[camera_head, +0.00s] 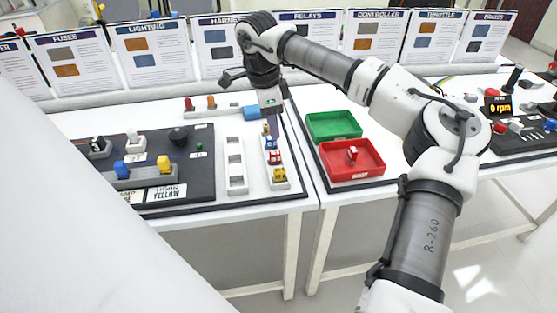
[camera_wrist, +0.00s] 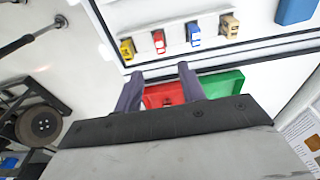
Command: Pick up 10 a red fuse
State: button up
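A red fuse (camera_head: 275,157) stands in the white fuse strip (camera_head: 288,187) between a blue fuse (camera_head: 272,144) and a yellow fuse (camera_head: 280,175). In the wrist view the red fuse (camera_wrist: 159,41) sits between the yellow one (camera_wrist: 127,48) and the blue one (camera_wrist: 193,34), with a tan fuse (camera_wrist: 229,25) at the end. My gripper (camera_wrist: 161,71) is open, its two fingers apart with nothing between them. In the head view my gripper (camera_head: 268,124) is above the far end of the strip, apart from the red fuse, and hides the tan fuse.
A red bin (camera_head: 373,171) holds a small red-and-white piece (camera_head: 352,153). A green bin (camera_head: 334,125) stands behind it. An empty slotted white strip (camera_head: 236,185) and a black control panel (camera_head: 200,185) lie left of the fuses. Information boards line the back.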

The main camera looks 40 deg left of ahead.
send_over(275, 153)
notch_tip(275, 153, down, 5)
jog(key=shift+r, duration=0.1)
jog(key=shift+f+p, duration=0.6)
jog(key=shift+f, duration=2.15)
grip_shut()
